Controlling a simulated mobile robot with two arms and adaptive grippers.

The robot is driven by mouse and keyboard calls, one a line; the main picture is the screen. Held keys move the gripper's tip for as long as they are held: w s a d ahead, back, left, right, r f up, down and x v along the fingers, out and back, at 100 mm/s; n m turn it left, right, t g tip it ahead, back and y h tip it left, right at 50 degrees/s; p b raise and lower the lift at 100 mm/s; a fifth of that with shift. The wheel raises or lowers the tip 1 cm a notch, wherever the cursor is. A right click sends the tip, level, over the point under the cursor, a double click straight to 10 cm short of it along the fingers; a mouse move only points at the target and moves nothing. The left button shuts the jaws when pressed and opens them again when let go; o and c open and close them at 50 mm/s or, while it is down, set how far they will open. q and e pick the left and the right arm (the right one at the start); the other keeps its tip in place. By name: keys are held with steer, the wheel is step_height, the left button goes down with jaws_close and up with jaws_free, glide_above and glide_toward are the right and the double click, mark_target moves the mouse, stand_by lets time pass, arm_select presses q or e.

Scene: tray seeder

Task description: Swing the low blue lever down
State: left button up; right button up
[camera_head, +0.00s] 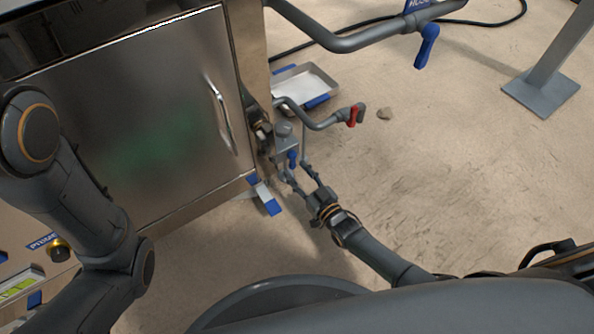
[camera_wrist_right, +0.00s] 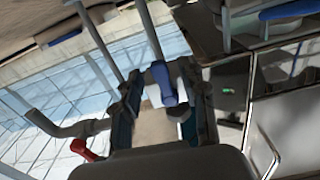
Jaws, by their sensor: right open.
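The low blue lever (camera_head: 292,158) is a small blue handle on grey pipework beside the steel cabinet. In the right wrist view the blue lever (camera_wrist_right: 163,84) shows between the fingers, with its rounded end towards the camera. My right gripper (camera_head: 297,174) is open, with its fingertips just in front of the lever, and the right wrist view shows the same open fingers (camera_wrist_right: 163,105) on either side of it. I cannot tell whether a finger touches it. My left arm (camera_head: 95,225) shows at the left, but its gripper is out of view.
A red-handled valve (camera_head: 354,116) sits on a bent pipe to the right, and a larger blue lever (camera_head: 427,46) hangs higher up. A blue and white pedal (camera_head: 264,196) is low beside the cabinet (camera_head: 130,110). A shallow tray (camera_head: 308,83) lies behind. The floor at right is mostly clear.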

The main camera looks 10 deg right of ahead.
steer(key=v, duration=1.1)
steer(key=shift+s, duration=0.1)
